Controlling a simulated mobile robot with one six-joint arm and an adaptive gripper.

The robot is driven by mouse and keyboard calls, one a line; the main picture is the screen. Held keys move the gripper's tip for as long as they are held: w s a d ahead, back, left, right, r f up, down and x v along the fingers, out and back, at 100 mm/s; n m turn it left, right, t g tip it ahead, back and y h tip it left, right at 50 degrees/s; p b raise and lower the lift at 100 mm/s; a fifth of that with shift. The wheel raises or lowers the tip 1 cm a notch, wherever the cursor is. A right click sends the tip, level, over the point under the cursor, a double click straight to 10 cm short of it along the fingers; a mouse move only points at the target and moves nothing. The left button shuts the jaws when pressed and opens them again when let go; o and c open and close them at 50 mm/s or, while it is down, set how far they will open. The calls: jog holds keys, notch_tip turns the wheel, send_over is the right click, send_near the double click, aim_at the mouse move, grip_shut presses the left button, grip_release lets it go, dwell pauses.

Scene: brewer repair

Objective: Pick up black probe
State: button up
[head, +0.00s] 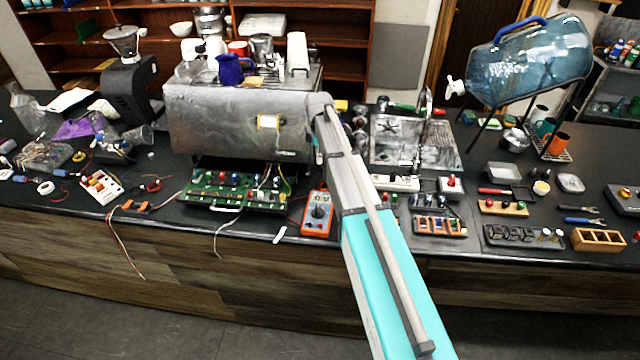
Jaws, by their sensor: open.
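The orange multimeter (318,213) with a dark dial lies on the dark counter, near its front edge, just left of my arm. I cannot make out a black probe with certainty; it is too small here or hidden by my arm. My arm rises from the bottom right of centre, passes just right of the multimeter and ends against the right side of the steel espresso machine (235,122). I cannot make out the gripper's jaws at its far end. Nothing held is visible.
An opened green circuit panel (238,190) with wires sits left of the multimeter. A small white piece (279,235) lies at the counter edge. A terminal block (438,226), a sink (410,140) and a tilted water bottle (528,62) are to the right. Loose wires hang over the front edge.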

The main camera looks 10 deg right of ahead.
jog(key=shift+f, duration=0.1)
jog(key=b, duration=0.9)
send_over(317, 189)
jog(key=f, duration=0.8)
jog(key=shift+w+d+f, duration=0.2)
jog(key=shift+d+f, duration=0.05)
jog(key=shift+d, duration=0.1)
jog(key=shift+f, duration=0.1)
jog(key=shift+w+a+f+b, duration=0.1)
jog(key=shift+a+f+b, duration=0.05)
jog(key=shift+f+b, duration=1.1)
jog(key=shift+a+f+b, duration=0.1)
jog(key=shift+f+b, duration=1.05)
jog(key=shift+f, duration=0.1)
grip_shut()
